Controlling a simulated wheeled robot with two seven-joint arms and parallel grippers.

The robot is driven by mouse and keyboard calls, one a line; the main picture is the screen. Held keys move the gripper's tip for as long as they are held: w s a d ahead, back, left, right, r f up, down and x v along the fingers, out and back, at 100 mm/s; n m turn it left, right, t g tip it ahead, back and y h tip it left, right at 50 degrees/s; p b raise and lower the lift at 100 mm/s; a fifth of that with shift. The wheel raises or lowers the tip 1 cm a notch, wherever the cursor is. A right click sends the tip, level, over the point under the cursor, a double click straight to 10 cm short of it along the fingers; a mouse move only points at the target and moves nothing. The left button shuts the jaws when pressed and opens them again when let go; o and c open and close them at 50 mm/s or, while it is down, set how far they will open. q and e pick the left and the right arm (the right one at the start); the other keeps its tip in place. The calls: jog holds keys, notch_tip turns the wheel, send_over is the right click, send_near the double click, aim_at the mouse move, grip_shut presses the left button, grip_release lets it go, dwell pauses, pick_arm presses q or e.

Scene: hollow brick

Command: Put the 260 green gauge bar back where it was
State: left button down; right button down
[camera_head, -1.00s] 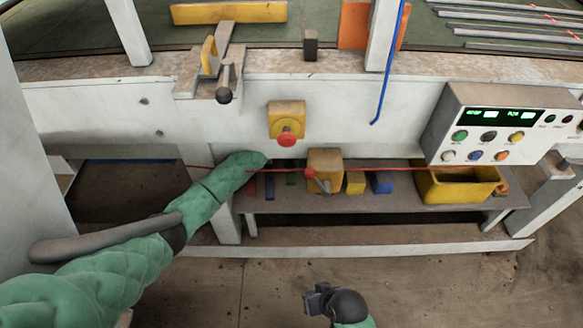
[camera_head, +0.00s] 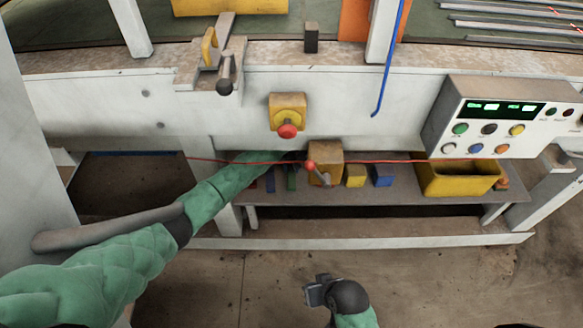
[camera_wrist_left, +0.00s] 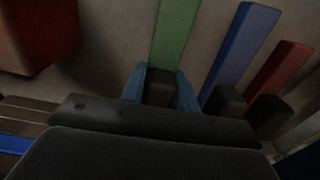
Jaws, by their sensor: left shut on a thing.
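The green gauge bar (camera_wrist_left: 175,30) lies between the two blue fingers of my left gripper (camera_wrist_left: 160,88) in the left wrist view. The gripper is shut on its near end. In the head view a green bar (camera_head: 291,179) shows on the lower shelf, just below my left forearm's end; the fingers are hidden there. A blue bar (camera_wrist_left: 240,48) and a red bar (camera_wrist_left: 282,74) lie to the right of the green one in the wrist view. My right gripper (camera_head: 316,290) is low in the head view, apart from the shelf; its finger opening is unclear.
The shelf (camera_head: 400,199) also holds a yellow-brown block (camera_head: 326,152), a yellow block (camera_head: 355,176), a blue block (camera_head: 382,175) and a yellow bin (camera_head: 440,185). A red cord (camera_head: 400,161) runs across its front. A red button (camera_head: 288,131) is above.

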pick_arm(q)
jog(key=shift+f, duration=0.1)
jog(key=c, duration=1.1)
grip_release()
jog(key=shift+o, duration=0.2)
jog(key=shift+r, duration=3.85)
pick_arm(e)
jog(key=shift+f, duration=0.4)
jog(key=shift+w+d+r, duration=0.1)
jog(key=shift+r, duration=0.05)
